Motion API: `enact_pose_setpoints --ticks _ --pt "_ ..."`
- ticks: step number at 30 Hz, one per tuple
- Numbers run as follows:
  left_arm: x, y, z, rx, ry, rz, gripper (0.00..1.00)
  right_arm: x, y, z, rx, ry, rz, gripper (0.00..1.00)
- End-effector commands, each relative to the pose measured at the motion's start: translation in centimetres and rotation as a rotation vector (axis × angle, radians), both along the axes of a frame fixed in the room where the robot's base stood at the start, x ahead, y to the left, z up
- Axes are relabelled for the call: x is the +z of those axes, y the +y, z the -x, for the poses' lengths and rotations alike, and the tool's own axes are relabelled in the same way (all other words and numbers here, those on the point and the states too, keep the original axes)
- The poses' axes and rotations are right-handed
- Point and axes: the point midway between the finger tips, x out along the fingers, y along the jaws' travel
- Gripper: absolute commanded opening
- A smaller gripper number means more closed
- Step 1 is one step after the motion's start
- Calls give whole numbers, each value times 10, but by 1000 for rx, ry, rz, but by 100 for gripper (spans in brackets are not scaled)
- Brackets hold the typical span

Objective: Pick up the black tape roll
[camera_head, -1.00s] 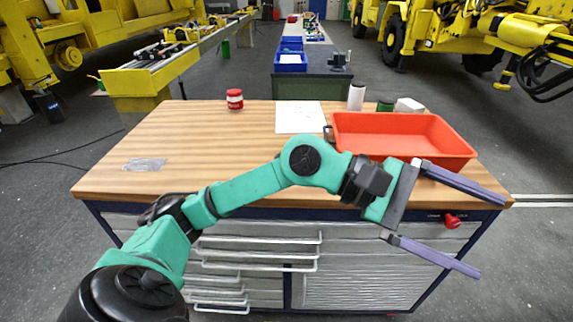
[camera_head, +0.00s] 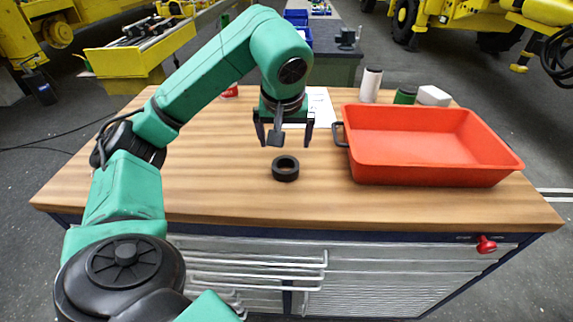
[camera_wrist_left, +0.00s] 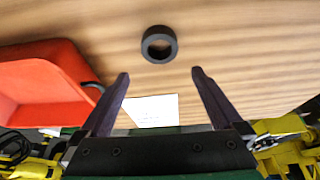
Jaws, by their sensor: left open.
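The black tape roll (camera_head: 285,169) lies flat on the wooden workbench, left of the red tray. It also shows in the left wrist view (camera_wrist_left: 159,45), beyond the fingertips and between their lines. My left gripper (camera_head: 285,140) is open and points down, above and slightly behind the roll in the head view. In the left wrist view its two fingers (camera_wrist_left: 160,76) are spread wide with nothing between them. The roll is apart from both fingers. My right gripper is not in view.
A red tray (camera_head: 432,178) with a dark handle fills the right side of the bench (camera_head: 225,192). A white sheet (camera_head: 321,106), a white roll (camera_head: 370,86), a green container (camera_head: 404,96) and a white box (camera_head: 434,96) are at the back. The front left is clear.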

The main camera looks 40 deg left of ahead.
Motion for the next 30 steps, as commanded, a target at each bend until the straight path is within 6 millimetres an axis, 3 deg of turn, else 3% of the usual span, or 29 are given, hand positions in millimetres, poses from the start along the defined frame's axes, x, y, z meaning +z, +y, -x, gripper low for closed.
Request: enact_pose_setpoints --ticks 1,4,7,10,16,23,24,25,30 --pt "-26 2 -3 1 7 3 100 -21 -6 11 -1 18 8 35" --pt "-41 9 -10 2 8 0 100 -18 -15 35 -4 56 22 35" --pt "-51 13 -15 1 6 1 100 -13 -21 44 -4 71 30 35" --pt "-62 16 -19 1 5 0 100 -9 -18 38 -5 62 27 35" --pt "-96 24 -30 0 5 3 100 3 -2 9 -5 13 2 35" --pt "-103 26 -33 -1 0 2 100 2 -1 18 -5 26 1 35" --pt "-103 26 -33 -1 0 2 96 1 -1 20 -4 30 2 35" --pt "-103 26 -33 -1 0 3 85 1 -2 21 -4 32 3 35" --pt "-103 25 -33 -1 0 3 20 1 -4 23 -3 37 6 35"
